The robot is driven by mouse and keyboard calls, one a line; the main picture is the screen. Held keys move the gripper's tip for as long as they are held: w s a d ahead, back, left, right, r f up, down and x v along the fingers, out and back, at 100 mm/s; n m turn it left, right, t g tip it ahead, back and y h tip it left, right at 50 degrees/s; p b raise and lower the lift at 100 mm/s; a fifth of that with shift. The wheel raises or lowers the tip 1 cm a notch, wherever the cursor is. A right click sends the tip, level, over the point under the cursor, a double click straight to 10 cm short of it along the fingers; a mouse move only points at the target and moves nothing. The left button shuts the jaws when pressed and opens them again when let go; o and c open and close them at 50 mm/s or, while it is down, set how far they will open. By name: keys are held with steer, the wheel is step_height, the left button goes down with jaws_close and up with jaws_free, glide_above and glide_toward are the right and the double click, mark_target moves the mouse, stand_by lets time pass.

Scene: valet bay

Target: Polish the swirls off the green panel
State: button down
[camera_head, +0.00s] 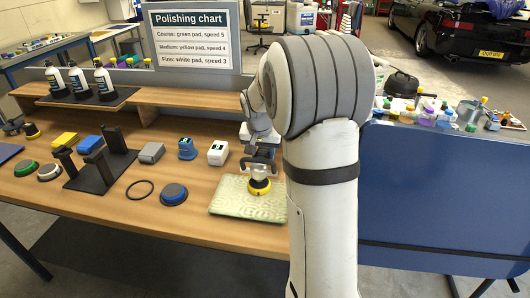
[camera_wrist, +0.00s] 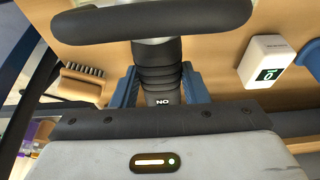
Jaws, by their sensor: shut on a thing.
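The green panel (camera_head: 238,205) lies flat on the wooden bench at front centre, with pale swirl marks on its face. My gripper (camera_wrist: 160,92) is shut on the polisher, with a blue finger on each side of its dark ribbed neck (camera_wrist: 157,70). The polisher (camera_head: 260,169) is upright over the panel's back right part, with a yellow pad (camera_head: 259,188) underneath. I cannot tell whether the pad touches the panel. The polishing chart (camera_head: 193,36) lists coarse: green pad, speed 5; medium: yellow pad, speed 4; fine: white pad, speed 3.
A green pad (camera_head: 27,169), a white pad (camera_head: 49,173), a blue-topped pad (camera_head: 173,194) and a black ring (camera_head: 140,190) lie left. A black stand (camera_head: 98,172) rises among them. A white meter (camera_head: 218,153) stands behind the panel. Three bottles (camera_head: 104,83) stand on the shelf.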

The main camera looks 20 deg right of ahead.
steer(key=shift+w+a, duration=0.45)
steer(key=shift+a, duration=0.15)
steer(key=shift+a, duration=0.1)
steer(key=shift+w+a+r, duration=0.1)
steer(key=shift+w+a, duration=0.6)
steer(key=shift+a, duration=0.25)
steer(key=shift+w+a, duration=0.1)
steer(key=shift+w+a, duration=0.55)
steer(key=shift+a, duration=0.35)
steer(key=shift+w+a, duration=0.75)
steer(key=shift+a, duration=0.3)
steer(key=shift+w+a, duration=0.6)
steer(key=shift+a, duration=0.3)
